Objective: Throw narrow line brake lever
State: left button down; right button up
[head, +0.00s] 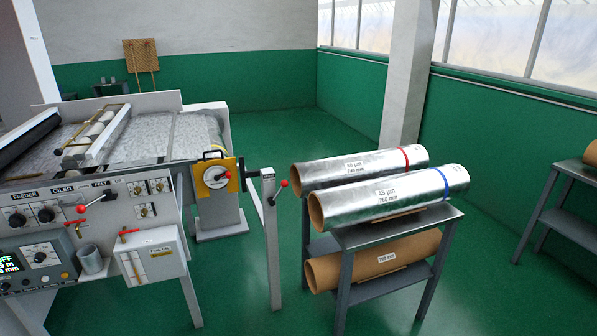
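Several levers with red knobs show in the head view, and I cannot read which one is the narrow line brake lever. One red-knobbed lever (279,190) is on a grey post to the right of the machine. Another lever (221,177) is on a round dial on a yellow plate (235,186) at the machine's end. A third lever (95,202) is on the front panel under the labels. Neither of my grippers is in view.
The machine (130,205) with its control panel fills the left. A grey rack (392,232) holds two foil rolls (340,174) on top and a brown roll (375,262) below. Open green floor (270,130) lies behind. Another rack (570,215) stands at the right edge.

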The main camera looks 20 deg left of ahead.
aim_at(285, 183)
jog(key=i+l+u, duration=0.1)
jog(key=i+u, duration=0.2)
jog(key=u, duration=0.2)
jog(key=i+l+u, duration=0.15)
jog(key=u, duration=0.35)
jog(key=i+l+u, duration=0.45)
jog(key=l+u, duration=0.25)
jog(key=u, duration=0.25)
jog(key=i+l+u, duration=0.15)
jog(key=l+u, duration=0.35)
jog(key=j, duration=0.1)
